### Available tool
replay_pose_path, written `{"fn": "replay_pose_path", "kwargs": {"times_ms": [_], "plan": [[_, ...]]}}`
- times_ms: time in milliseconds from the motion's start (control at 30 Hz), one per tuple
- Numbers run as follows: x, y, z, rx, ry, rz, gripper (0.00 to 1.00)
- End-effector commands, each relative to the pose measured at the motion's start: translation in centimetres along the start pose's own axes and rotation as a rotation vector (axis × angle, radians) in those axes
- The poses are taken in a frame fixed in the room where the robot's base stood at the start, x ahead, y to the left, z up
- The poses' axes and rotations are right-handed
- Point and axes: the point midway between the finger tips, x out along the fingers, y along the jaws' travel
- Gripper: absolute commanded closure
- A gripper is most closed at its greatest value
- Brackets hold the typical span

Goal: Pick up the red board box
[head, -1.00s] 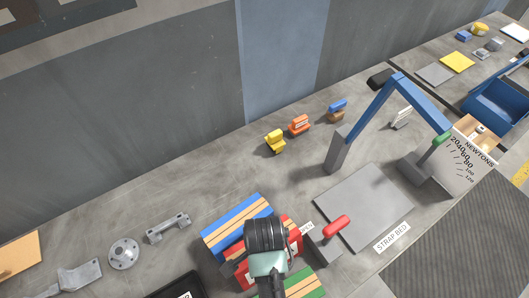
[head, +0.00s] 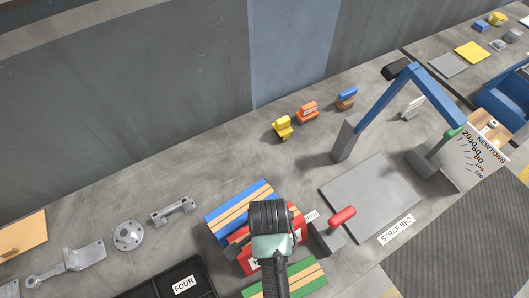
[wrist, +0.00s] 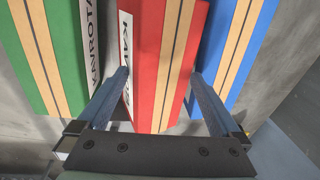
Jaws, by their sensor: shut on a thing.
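The red board box (head: 299,228) stands between a blue box (head: 240,207) and a green box (head: 306,284) on the grey bench. In the wrist view the red box (wrist: 166,40) shows a white name label and a tan band with a dark strip. My gripper (wrist: 158,75) is shut on the red box, one finger on each side of it. The green box (wrist: 48,50) is to the left and the blue box (wrist: 238,40) to the right. In the head view my wrist hides the middle of the red box. I cannot tell whether it is off the bench.
A red-handled clamp (head: 341,217) is close to the right of the boxes, beside a grey strap bed plate (head: 370,195). A blue-armed gauge (head: 383,100) stands behind it. A black tray (head: 205,284) marked FOUR lies front left. Metal parts (head: 128,236) lie left.

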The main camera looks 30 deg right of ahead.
Motion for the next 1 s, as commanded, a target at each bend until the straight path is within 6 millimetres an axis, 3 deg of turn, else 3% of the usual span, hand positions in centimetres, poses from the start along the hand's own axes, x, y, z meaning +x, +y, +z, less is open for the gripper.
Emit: {"fn": "replay_pose_path", "kwargs": {"times_ms": [33,700,1000], "plan": [[2.5,4.1,1.2,0.018,-0.044,0.136,0.99],[-10.0,2.1,0.7,0.011,-0.044,0.125,1.00],[-12.1,1.8,0.7,0.010,-0.046,0.126,1.00]]}}
